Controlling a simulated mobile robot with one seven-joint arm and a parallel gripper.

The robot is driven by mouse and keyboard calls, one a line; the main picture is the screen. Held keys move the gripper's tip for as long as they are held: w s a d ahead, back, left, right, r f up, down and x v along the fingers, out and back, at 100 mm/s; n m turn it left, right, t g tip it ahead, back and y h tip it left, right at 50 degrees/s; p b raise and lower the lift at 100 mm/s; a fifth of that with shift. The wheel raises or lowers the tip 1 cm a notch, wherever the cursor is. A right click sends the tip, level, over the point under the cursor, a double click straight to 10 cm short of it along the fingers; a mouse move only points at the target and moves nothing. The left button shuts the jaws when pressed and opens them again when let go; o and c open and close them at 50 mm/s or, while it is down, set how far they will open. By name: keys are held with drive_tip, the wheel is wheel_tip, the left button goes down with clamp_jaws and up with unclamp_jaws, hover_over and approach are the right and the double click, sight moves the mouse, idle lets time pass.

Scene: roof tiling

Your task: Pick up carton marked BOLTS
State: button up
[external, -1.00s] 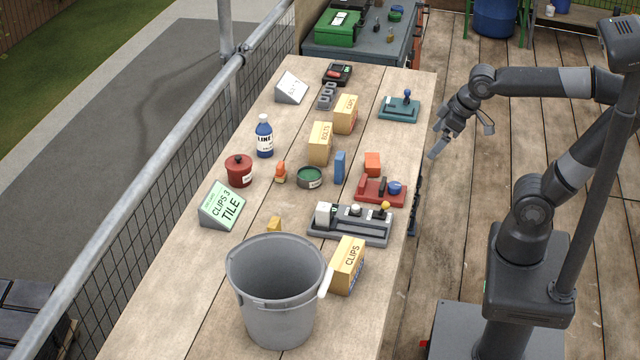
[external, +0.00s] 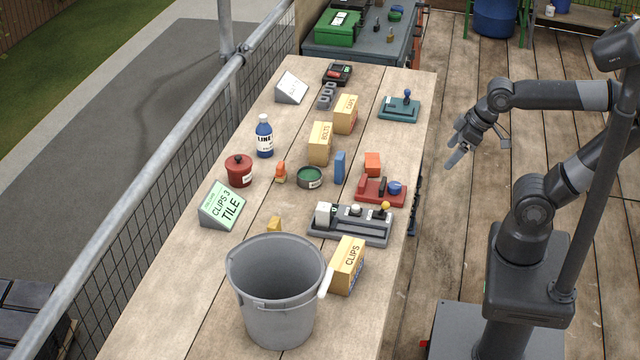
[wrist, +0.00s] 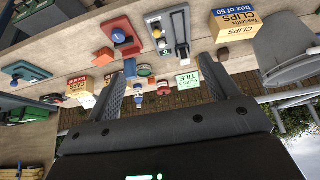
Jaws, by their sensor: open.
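The carton marked BOLTS (external: 320,143) is a tan box standing upright near the middle of the wooden bench. A similar carton marked CAPS (external: 346,114) stands just behind it to the right. A carton marked CLIPS (external: 346,265) stands near the front, beside the grey bucket. My gripper (external: 478,152) is open and empty, off the bench's right side and clear of all cartons. In the wrist view my two fingers (wrist: 165,88) frame part of the bench, and tan cartons (wrist: 80,85) show to their left.
A blue block (external: 339,166), a green tin (external: 309,177) and an orange piece (external: 281,172) stand near the BOLTS carton. A blue bottle (external: 264,137) is to its left. A red fixture (external: 381,191) and a teal fixture (external: 399,108) lie along the right side. A grey bucket (external: 276,300) stands in front.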

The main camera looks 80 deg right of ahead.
drive_tip(key=w+d+r+m+g, duration=0.1)
drive_tip(key=w+d+r+m, duration=0.15)
drive_tip(key=w, duration=0.35)
drive_tip(key=w+d+r+m, duration=0.1)
drive_tip(key=w+d+m, duration=0.2)
drive_tip(key=w, duration=0.4)
drive_tip(key=m+g+h, duration=0.4)
drive_tip(key=m, duration=0.7)
hover_over(322, 136)
drive_tip(key=a, duration=0.3)
drive_tip(key=f, duration=1.7)
drive_tip(key=shift+s+f, duration=0.1)
drive_tip(key=shift+s, duration=0.1)
drive_tip(key=shift+w+d+f+h, duration=0.1)
drive_tip(key=shift+d+f+h, duration=0.2)
drive_tip(key=shift+f, duration=0.15)
drive_tip(key=x, duration=0.4)
drive_tip(key=shift+f, duration=0.35)
drive_tip(key=shift+w+x, duration=0.2)
drive_tip(key=shift+x, duration=2.5)
drive_tip(key=shift+f, duration=0.25)
drive_tip(key=shift+c, duration=0.2)
